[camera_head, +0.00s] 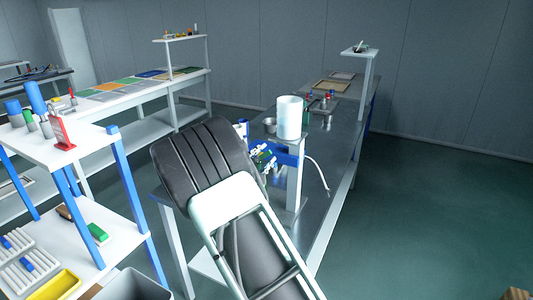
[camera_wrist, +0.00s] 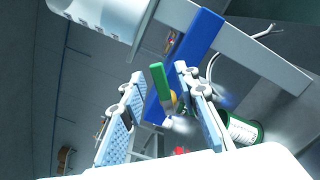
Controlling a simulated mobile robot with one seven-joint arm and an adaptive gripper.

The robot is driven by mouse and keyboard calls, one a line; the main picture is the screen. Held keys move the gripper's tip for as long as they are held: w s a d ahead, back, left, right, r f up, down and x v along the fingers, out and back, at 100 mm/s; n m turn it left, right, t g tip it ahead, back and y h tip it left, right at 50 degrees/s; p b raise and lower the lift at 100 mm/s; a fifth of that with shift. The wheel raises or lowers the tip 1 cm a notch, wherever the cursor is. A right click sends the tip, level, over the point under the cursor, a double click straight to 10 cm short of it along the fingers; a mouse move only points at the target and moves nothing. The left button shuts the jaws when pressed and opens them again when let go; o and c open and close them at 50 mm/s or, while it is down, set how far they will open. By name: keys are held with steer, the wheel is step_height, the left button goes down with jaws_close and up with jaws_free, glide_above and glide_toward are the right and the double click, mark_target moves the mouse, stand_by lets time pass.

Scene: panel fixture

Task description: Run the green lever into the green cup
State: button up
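The green lever (camera_wrist: 160,82) is a short green bar in the wrist view, with a pale hub at its lower end, in front of a blue beam. My gripper (camera_wrist: 158,74) is open, with one finger on each side of the lever. The lever looks nearer the right finger; I cannot tell whether they touch. A round part with a green rim and white face (camera_wrist: 243,130), perhaps the green cup, sits right of the right finger and is partly hidden. In the head view my gripper (camera_head: 263,157) is small beside the blue fixture, mostly hidden by my arm.
A white cylinder (camera_head: 289,118) stands on the post of the fixture, close to my gripper. A white cable (camera_head: 318,174) hangs at its right. The dark bench (camera_head: 325,150) carries a metal bowl and trays farther back.

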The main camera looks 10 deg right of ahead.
mark_target(260, 155)
steer(key=shift+x, duration=0.85)
steer(key=shift+c, duration=0.4)
jaws_close()
steer(key=shift+a+n, duration=0.1)
steer(key=shift+n, duration=0.2)
steer(key=n, duration=0.2)
steer(key=w+a+r+n+p, duration=0.1)
steer(key=n, duration=0.1)
steer(key=shift+r, duration=0.15)
steer(key=n, duration=0.1)
steer(key=a+n+p, duration=0.1)
steer(key=shift+w+r+n, duration=0.15)
steer(key=shift+w+n, duration=0.05)
steer(key=shift+n, duration=0.1)
steer(key=shift+w+a+n+p, duration=0.15)
steer(key=shift+n+p, duration=0.3)
steer(key=shift+n, duration=0.25)
steer(key=shift+w+a+n+p, duration=0.2)
steer(key=shift+n+p, duration=0.25)
steer(key=shift+n, duration=0.25)
